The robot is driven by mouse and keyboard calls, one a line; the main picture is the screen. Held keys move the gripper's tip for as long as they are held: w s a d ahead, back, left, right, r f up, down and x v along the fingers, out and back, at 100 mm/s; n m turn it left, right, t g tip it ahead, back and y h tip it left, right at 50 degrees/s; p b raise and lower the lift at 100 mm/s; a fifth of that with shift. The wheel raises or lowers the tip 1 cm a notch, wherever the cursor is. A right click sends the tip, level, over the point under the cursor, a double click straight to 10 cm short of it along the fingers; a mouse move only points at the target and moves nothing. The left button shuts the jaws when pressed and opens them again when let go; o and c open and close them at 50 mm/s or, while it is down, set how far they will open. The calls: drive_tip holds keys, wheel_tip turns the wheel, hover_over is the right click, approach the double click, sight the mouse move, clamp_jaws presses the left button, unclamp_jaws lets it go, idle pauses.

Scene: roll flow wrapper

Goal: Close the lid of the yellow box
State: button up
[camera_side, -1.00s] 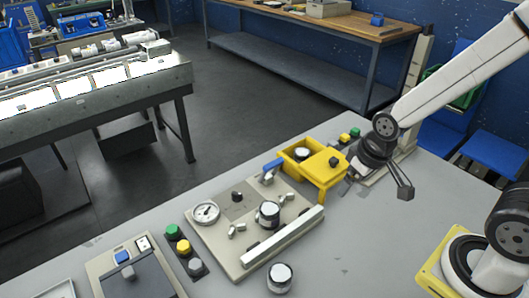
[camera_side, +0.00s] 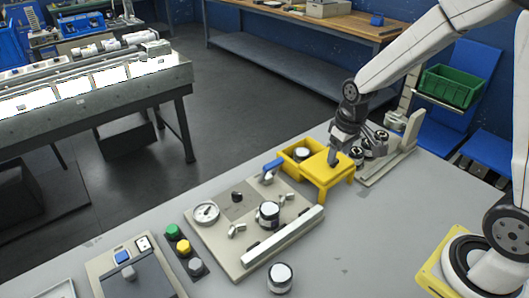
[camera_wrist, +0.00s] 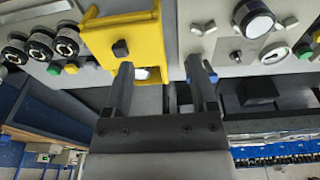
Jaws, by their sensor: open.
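The yellow box (camera_side: 286,158) stands at the back edge of the panel in the side view. Its left part is open, and a round silver-topped object (camera_side: 302,153) shows inside. The yellow lid (camera_side: 325,177) sits off to the right of the opening. My gripper (camera_side: 334,162) is open and points down at the lid, where it hides the lid's knob in the side view. In the wrist view the lid (camera_wrist: 135,28) shows with its dark knob (camera_wrist: 120,48) just beyond the left fingertip of my gripper (camera_wrist: 160,63). The knob is not between the fingers; contact cannot be told.
A panel with a gauge (camera_side: 206,212), a blue-handled part (camera_side: 272,166) and a silver-topped knob (camera_side: 268,212) lies left of the box. Round dark fixtures (camera_side: 374,140) stand close behind my gripper. The grey table is clear to the front right.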

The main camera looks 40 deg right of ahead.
drive_tip(key=shift+g, duration=0.7)
drive_tip(key=w+d, duration=0.2)
drive_tip(key=w+d+f, duration=0.1)
drive_tip(key=w+d, duration=0.1)
drive_tip(key=d, duration=0.1)
drive_tip(key=w+d+f, duration=0.1)
drive_tip(key=w+d, duration=0.1)
drive_tip(key=d, duration=0.1)
drive_tip(key=shift+w+f, duration=0.1)
drive_tip(key=shift+w, duration=0.15)
drive_tip(key=shift+f, duration=0.1)
drive_tip(key=shift+f, duration=3.8)
drive_tip(key=shift+c, duration=0.2)
clamp_jaws()
